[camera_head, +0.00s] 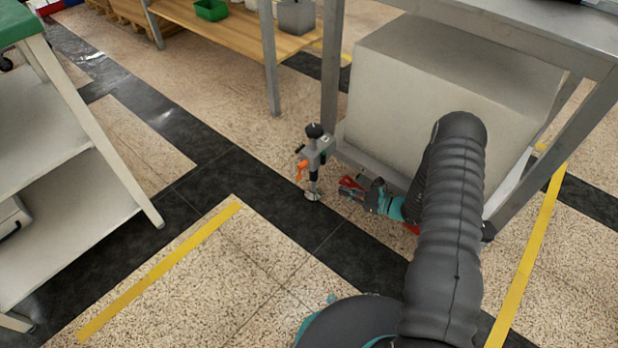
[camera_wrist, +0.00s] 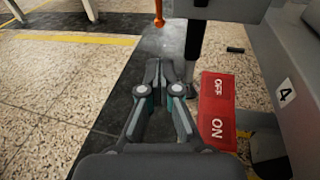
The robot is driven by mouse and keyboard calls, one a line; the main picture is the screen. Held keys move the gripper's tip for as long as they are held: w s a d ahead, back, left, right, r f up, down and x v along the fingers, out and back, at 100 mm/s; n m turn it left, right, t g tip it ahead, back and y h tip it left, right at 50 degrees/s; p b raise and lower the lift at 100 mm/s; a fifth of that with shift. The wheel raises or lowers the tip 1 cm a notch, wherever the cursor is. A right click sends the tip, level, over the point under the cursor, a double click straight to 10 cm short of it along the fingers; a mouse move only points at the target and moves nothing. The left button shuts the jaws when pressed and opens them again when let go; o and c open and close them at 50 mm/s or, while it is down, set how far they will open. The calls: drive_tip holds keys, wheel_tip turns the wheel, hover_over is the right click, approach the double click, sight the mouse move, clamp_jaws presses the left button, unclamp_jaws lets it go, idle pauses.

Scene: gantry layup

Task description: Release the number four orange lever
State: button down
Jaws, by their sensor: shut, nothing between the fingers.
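The orange lever (camera_head: 301,170) sticks out from the left side of a grey foot clamp (camera_head: 317,152) at the table leg, with a black knob on top and a round foot on the floor. In the wrist view, the lever's orange end (camera_wrist: 158,14) shows at the top edge, beyond the fingertips. A red OFF/ON plate (camera_wrist: 217,108) lies to the right of my gripper, and a white number 4 label (camera_wrist: 286,93) is on the grey part beside it. My gripper (camera_wrist: 158,66) is shut and empty, low near the floor, apart from the lever. In the head view my gripper (camera_head: 346,190) is right of the clamp.
A metal table (camera_head: 520,38) with a big grey block beneath stands above my arm. A wooden shelf (camera_head: 235,35) with a green bin (camera_head: 211,9) is behind. A white cart (camera_head: 60,190) stands at left. Open floor with yellow lines lies in front.

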approach(300, 172)
drive_tip(key=w+a+f, duration=0.3)
drive_tip(key=a+f, duration=0.1)
drive_tip(key=shift+w+a+r, duration=0.1)
drive_tip(key=shift+w+a, duration=0.05)
drive_tip(key=shift+a, duration=0.35)
drive_tip(key=shift+w+a+r, duration=0.1)
drive_tip(key=shift+a, duration=0.35)
